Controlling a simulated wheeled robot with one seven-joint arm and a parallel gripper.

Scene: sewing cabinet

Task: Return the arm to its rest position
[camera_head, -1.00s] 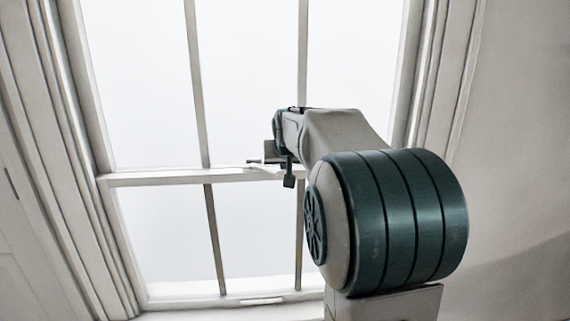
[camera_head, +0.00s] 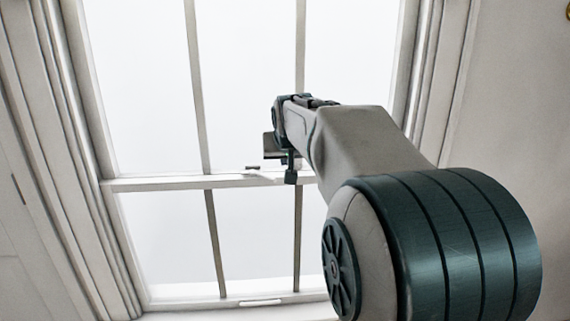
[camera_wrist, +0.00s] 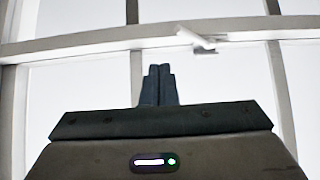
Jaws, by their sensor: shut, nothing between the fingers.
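My gripper (camera_wrist: 160,72) shows in the wrist view with its two dark fingers pressed together and nothing between them. It points toward the window. In the head view my gripper (camera_head: 290,172) is at the far end of my arm, seen against the window, and its fingers are small and partly hidden there. My arm's large grey and dark green joint fills the lower right of the head view.
A tall white sash window (camera_head: 150,183) with thin bars stands ahead. A small white latch (camera_wrist: 195,38) sits on its middle rail. A plain pale wall (camera_head: 510,130) is at the right. No loose objects show near the arm.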

